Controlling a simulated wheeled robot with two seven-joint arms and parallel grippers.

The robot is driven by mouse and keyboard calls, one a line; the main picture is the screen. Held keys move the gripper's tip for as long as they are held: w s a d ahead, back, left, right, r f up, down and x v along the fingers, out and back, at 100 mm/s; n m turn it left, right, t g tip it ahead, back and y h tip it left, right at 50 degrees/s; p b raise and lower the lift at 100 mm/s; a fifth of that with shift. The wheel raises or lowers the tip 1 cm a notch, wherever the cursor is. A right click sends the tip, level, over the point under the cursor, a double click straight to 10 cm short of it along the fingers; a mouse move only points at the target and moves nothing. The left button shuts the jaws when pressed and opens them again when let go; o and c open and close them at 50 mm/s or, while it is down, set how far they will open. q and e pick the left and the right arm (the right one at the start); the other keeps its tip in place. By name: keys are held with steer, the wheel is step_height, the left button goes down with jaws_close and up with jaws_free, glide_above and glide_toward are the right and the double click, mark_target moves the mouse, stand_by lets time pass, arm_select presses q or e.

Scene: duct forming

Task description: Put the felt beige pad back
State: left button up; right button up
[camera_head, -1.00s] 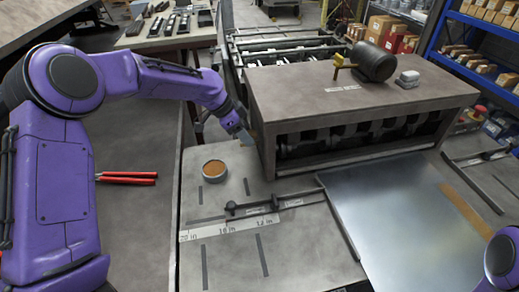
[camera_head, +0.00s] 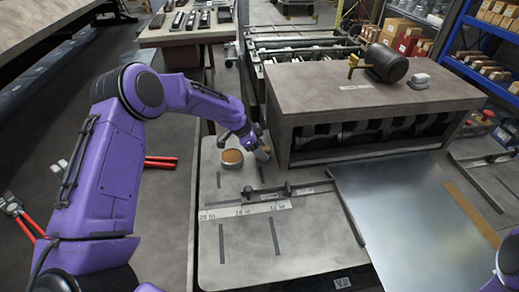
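A round, shallow tin (camera_head: 232,164) with a tan-brown top or filling stands on the grey work table, just left of the big machine. I cannot tell whether that tan surface is the felt beige pad. My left gripper (camera_head: 262,152) points down just right of the tin, close to the machine's left front corner. A small greyish-brown shape shows at its fingertips. It is too small to tell whether this is a held pad or the fingers themselves. My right gripper is out of view; only part of my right arm shows at the right edge.
The brown-topped machine (camera_head: 330,85) fills the back right. A sheet of metal (camera_head: 410,225) lies in front of it. A dark rod gauge (camera_head: 280,190) and a printed scale (camera_head: 240,211) lie on the table (camera_head: 300,255). Red-handled tools (camera_head: 160,162) lie at the left.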

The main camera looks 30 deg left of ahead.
arm_select(q)
steer(key=shift+s+r, duration=0.4)
steer(key=shift+s, duration=0.25)
steer(key=shift+w+a+r, duration=0.15)
steer(key=shift+w+a, duration=0.05)
steer(key=b+v, duration=0.2)
steer(key=v, duration=0.9)
steer(key=shift+r, duration=0.2)
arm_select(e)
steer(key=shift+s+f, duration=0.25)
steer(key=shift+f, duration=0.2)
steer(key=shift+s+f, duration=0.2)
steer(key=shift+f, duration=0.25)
